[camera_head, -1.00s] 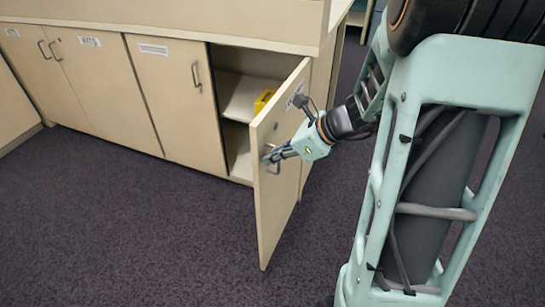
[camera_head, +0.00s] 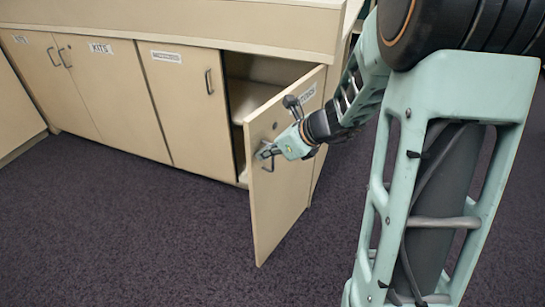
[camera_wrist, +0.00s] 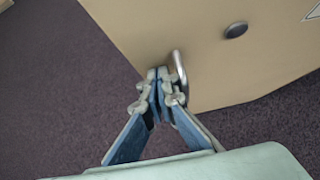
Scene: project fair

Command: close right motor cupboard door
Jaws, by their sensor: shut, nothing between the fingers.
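The right cupboard door (camera_head: 283,190) is beige and stands ajar, hinged at its right side. Its outer face, with a label near the top, shows in the head view. My gripper (camera_head: 264,154) is shut and empty at the outer face, near the free edge, by the metal handle (camera_head: 271,166). In the wrist view my fingertips (camera_wrist: 158,76) are together just left of the handle (camera_wrist: 179,70), close to the door (camera_wrist: 230,65). I cannot tell whether they touch it. Part of the cupboard inside (camera_head: 248,92) shows through the gap.
Closed doors (camera_head: 183,105) with handles and labels stand to the left in the same cabinet. The counter edge (camera_head: 230,48) runs above the opening. Dark carpet (camera_head: 130,235) in front is clear. A round dark knob (camera_wrist: 236,29) sits on the door.

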